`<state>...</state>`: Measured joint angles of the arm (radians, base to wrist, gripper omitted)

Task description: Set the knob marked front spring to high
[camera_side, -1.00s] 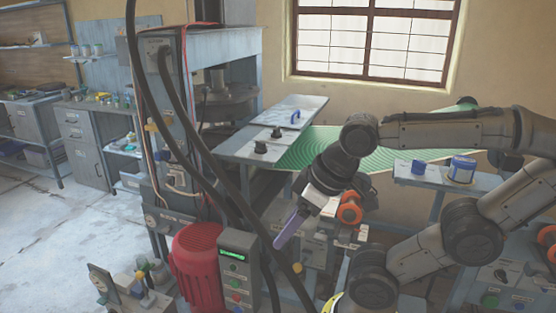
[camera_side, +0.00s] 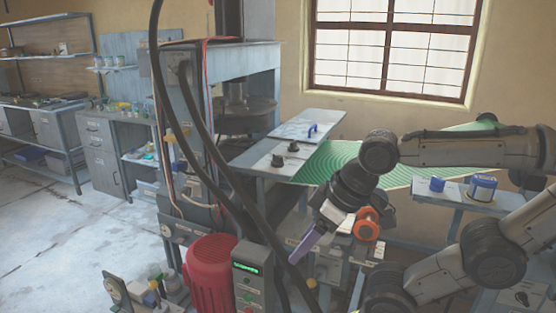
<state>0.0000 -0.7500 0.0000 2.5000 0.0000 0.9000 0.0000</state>
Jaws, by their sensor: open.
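Two small black knobs, a left one (camera_side: 277,160) and a right one (camera_side: 293,147), stand on the grey table left of the green sheet. Their labels are too small to read, so I cannot tell which is marked front spring. An orange-red round knob or handwheel (camera_side: 367,223) shows just right of my gripper, partly behind my arm. My gripper (camera_side: 302,248) points down and left in front of the press, with a purple finger showing. It is open, and nothing shows between its fingers. It is apart from the black knobs, lower in the picture.
A green ribbed sheet (camera_side: 400,153) spans the middle. A grey control box (camera_side: 253,277) and a red motor (camera_side: 209,272) stand at lower left. Black cables hang in front of the press frame. A blue cap and a blue tin (camera_side: 482,187) stand on the right shelf.

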